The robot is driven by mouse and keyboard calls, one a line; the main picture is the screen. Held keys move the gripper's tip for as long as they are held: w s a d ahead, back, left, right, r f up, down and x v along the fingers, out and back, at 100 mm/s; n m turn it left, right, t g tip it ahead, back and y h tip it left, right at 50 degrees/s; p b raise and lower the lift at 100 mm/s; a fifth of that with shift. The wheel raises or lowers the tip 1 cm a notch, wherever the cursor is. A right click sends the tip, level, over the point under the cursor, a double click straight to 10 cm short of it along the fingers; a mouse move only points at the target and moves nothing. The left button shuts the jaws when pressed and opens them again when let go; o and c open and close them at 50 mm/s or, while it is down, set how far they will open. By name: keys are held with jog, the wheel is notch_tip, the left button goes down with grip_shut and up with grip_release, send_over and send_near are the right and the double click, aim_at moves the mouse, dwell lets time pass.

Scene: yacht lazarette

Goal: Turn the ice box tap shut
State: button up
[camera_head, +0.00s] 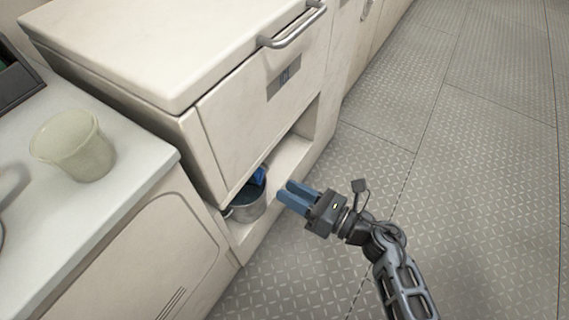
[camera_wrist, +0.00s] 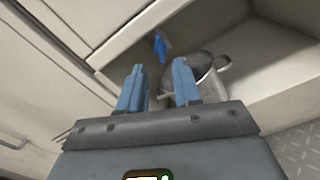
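The ice box (camera_head: 230,120) is a cream cabinet with a lid and a front handle. The blue tap (camera_head: 258,177) sits under its front, above a metal pot (camera_head: 250,212) in the low recess. In the wrist view the blue tap lever (camera_wrist: 161,46) hangs ahead of my fingers, up and left of the pot (camera_wrist: 208,84). The tap's body is mostly hidden. My gripper (camera_head: 286,190) is just right of the pot and tap, pointing at the recess. In the wrist view its blue fingers (camera_wrist: 158,66) are apart with nothing between them.
A white counter (camera_head: 125,195) with a pale green jug (camera_head: 78,148) stands left of the ice box. A metal handle (camera_head: 295,28) sticks out from the ice box front. The recess walls surround the pot. The tread-plate floor (camera_head: 440,190) to the right is clear.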

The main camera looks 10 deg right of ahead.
aim_at(258, 175)
jog(key=b+x, duration=0.2)
jog(key=x, duration=0.5)
jog(key=shift+w, duration=0.2)
jog(key=shift+a, duration=0.15)
grip_shut()
